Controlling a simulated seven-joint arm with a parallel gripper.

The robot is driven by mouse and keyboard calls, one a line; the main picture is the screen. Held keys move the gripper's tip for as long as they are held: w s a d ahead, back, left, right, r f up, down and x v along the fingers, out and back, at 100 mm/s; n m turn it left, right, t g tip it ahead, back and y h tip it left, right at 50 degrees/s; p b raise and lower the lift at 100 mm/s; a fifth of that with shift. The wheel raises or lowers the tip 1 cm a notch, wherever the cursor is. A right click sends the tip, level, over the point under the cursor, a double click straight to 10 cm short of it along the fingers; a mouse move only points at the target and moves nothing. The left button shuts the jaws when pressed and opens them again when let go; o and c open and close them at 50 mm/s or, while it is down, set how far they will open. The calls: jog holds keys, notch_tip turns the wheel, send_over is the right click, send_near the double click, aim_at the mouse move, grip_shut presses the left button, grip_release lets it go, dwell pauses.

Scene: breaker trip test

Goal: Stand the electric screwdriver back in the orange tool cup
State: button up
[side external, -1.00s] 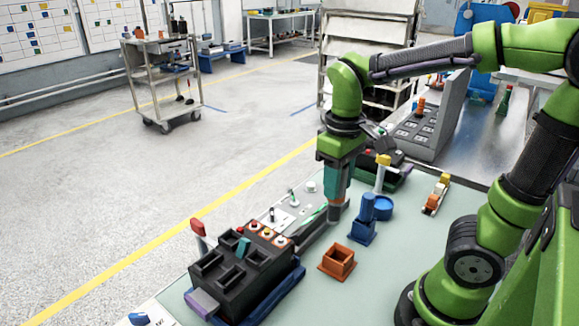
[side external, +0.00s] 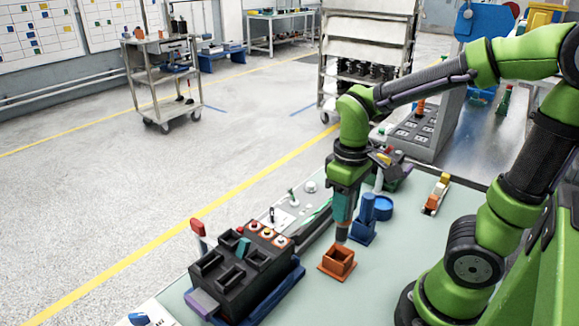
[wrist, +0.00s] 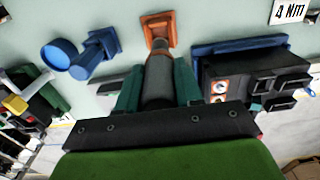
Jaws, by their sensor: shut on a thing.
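The orange tool cup (side external: 337,263) is a small square open box on the pale green bench top. My gripper (side external: 343,217) has teal fingers and is shut on the electric screwdriver (side external: 342,235), a dark grey body pointing down. In the side view its lower end is just above the cup's back rim. In the wrist view the screwdriver (wrist: 158,82) sits between both fingers, and its far end overlaps the orange cup (wrist: 158,22). I cannot tell whether the end is over the opening. The upper part of the screwdriver is hidden by the gripper.
A blue holder (side external: 363,228) stands close behind and right of the cup, beside a round blue dish (side external: 383,208). A black breaker fixture (side external: 240,270) on a blue base is at the left. The bench right of the cup is clear.

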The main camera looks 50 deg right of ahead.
aim_at(342, 233)
jog(key=shift+f, duration=1.35)
jog(key=shift+f, duration=2.75)
jog(key=o, duration=1.1)
notch_tip(342, 233, up, 17)
jog(key=shift+f, duration=0.1)
jog(key=shift+w, duration=0.15)
jog(key=a+m+t, duration=0.1)
jog(key=t, duration=0.1)
jog(key=a+m+t+y, duration=0.1)
jog(key=a+t, duration=0.1)
jog(key=a+m+t+y, duration=0.1)
jog(key=m+t, duration=0.1)
jog(key=t, duration=0.1)
jog(key=shift+s+a, duration=0.3)
jog(key=shift+a, duration=0.1)
